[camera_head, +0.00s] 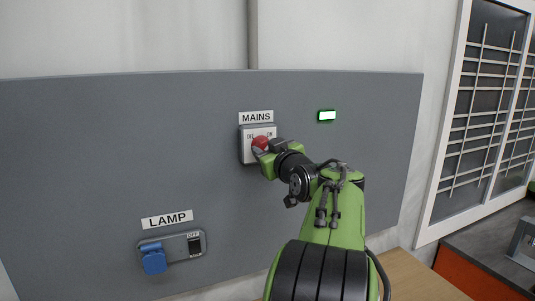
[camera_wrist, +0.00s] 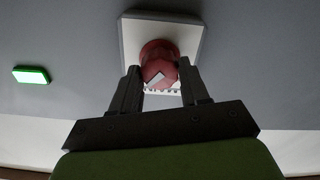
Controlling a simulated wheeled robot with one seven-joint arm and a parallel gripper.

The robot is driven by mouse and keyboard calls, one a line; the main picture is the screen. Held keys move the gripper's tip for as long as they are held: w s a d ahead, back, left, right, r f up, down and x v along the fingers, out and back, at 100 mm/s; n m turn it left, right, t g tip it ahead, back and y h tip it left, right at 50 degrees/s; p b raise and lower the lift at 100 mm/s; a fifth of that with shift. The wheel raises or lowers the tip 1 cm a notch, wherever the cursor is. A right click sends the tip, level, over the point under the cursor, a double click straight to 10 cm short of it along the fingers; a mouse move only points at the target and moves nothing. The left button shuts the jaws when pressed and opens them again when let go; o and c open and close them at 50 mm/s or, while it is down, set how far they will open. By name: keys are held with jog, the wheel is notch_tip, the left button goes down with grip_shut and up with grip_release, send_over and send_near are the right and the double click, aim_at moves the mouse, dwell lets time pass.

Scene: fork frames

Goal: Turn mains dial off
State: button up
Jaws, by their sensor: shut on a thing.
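The mains dial (camera_head: 260,142) is a red knob on a pale square switch box (camera_head: 246,150) under a MAINS label (camera_head: 256,117). The words beside the knob are too small to read surely, but ON seems to be at its upper right. My gripper (camera_head: 265,150) is at the knob, its body covering the box's lower right. In the wrist view my two dark fingers (camera_wrist: 159,88) stand on either side of the red dial (camera_wrist: 158,62) and are shut on it. A pale wedge-shaped mark shows on the knob's face between the fingers.
A lit green-framed indicator (camera_head: 327,115) is on the grey panel (camera_head: 90,140), right of the box. A LAMP label (camera_head: 167,219), a socket with a blue cover (camera_head: 153,260) and a small OFF switch (camera_head: 194,244) are lower left. A wooden surface (camera_head: 415,280) lies below right.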

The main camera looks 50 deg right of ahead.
jog(key=n+b, duration=0.3)
jog(key=n, duration=0.1)
jog(key=n+b, duration=0.3)
jog(key=n, duration=0.1)
jog(key=n+b, duration=0.3)
jog(key=n, duration=0.1)
jog(key=shift+f, duration=0.25)
jog(key=n+b, duration=0.1)
jog(key=n, duration=0.4)
jog(key=shift+b, duration=0.3)
jog(key=o, duration=1)
jog(key=shift+o, duration=0.2)
jog(key=shift+r, duration=0.1)
